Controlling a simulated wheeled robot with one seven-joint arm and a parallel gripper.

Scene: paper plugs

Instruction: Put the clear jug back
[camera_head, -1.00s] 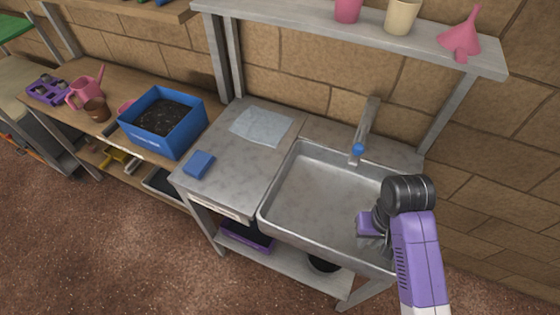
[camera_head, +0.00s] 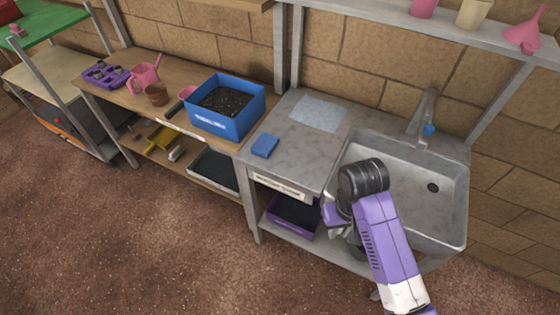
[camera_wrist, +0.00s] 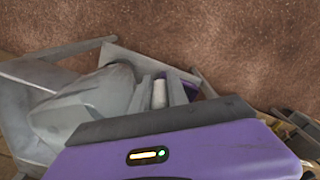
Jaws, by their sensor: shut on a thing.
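In the wrist view, my gripper (camera_wrist: 160,92) is shut on the pale handle of the clear jug (camera_wrist: 92,98). The jug looks grey and see-through, with its body to the left of the fingers. In the head view, my gripper (camera_head: 341,231) is at the near left edge of the sink. My own wrist and arm hide most of the jug there, so its tilt is hard to tell.
The metal sink (camera_head: 448,240) has a tap (camera_head: 424,115) behind it. A blue sponge (camera_head: 265,145) and a pale cloth (camera_head: 319,112) lie on the counter. A blue soil box (camera_head: 245,119) and a pink watering can (camera_head: 145,72) stand on the wooden bench. The floor in front is clear.

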